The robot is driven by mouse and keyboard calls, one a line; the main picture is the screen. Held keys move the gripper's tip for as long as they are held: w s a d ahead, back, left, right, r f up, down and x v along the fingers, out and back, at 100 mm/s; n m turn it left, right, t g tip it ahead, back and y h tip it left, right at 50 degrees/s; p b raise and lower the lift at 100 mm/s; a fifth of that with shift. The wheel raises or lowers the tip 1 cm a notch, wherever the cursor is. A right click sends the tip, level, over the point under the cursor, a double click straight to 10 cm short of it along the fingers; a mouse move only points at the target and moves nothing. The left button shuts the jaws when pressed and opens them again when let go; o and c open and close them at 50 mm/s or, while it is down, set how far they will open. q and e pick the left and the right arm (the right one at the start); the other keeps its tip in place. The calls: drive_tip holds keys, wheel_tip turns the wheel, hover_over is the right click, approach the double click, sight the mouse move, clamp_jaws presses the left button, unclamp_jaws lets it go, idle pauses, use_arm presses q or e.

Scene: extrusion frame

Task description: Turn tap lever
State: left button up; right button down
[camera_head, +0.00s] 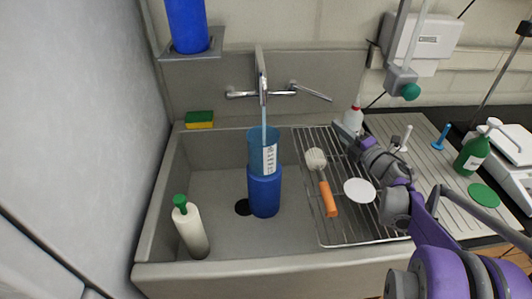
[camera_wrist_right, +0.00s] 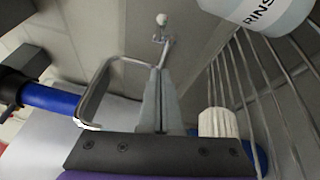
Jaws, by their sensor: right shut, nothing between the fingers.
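The metal tap (camera_head: 262,82) is on the back wall of the sink, with a tall spout. Its lever (camera_head: 312,91) sticks out to the right and slopes slightly down. A thin pale-blue stream runs from the spout into a clear blue beaker (camera_head: 257,148), which stands on a blue cylinder (camera_head: 264,192) in the sink. My right gripper (camera_head: 345,133) is over the wire rack, below and right of the lever and apart from it. In the right wrist view, its fingers (camera_wrist_right: 155,95) are shut with nothing between them. My left gripper is not in view.
The wire rack (camera_head: 337,230) holds a brush with an orange handle (camera_head: 328,198) and a white disc (camera_head: 359,191). A rinse bottle (camera_head: 353,116) stands close behind my right gripper. A white bottle with green cap (camera_head: 192,229) and a sponge (camera_head: 199,119) are left.

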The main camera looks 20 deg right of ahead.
sight(327, 98)
drive_tip(key=c, duration=1.4)
unclamp_jaws()
drive_tip(key=shift+w, duration=0.1)
drive_tip(key=shift+o, duration=1.2)
drive_tip(key=shift+w+d+b, duration=0.2)
drive_tip(key=shift+d+b, duration=0.05)
drive_tip(key=shift+b, duration=0.05)
drive_tip(key=o, duration=0.4)
drive_tip(key=w+d+m+b, duration=0.1)
drive_tip(key=w+m+g+b, duration=0.1)
drive_tip(key=m, duration=0.1)
drive_tip(key=shift+w+d+r, duration=0.1)
drive_tip(key=shift+d+r, duration=0.3)
drive_tip(key=w+m+b, duration=0.1)
drive_tip(key=w, duration=0.3)
drive_tip(key=w+m+g+b, duration=0.1)
drive_tip(key=w+m, duration=0.1)
drive_tip(key=w, duration=0.2)
drive_tip(key=w+r+m+g+b, duration=0.1)
drive_tip(key=w+m, duration=0.1)
drive_tip(key=w, duration=0.2)
drive_tip(key=shift+a+b, duration=0.2)
drive_tip(key=shift+b, duration=0.1)
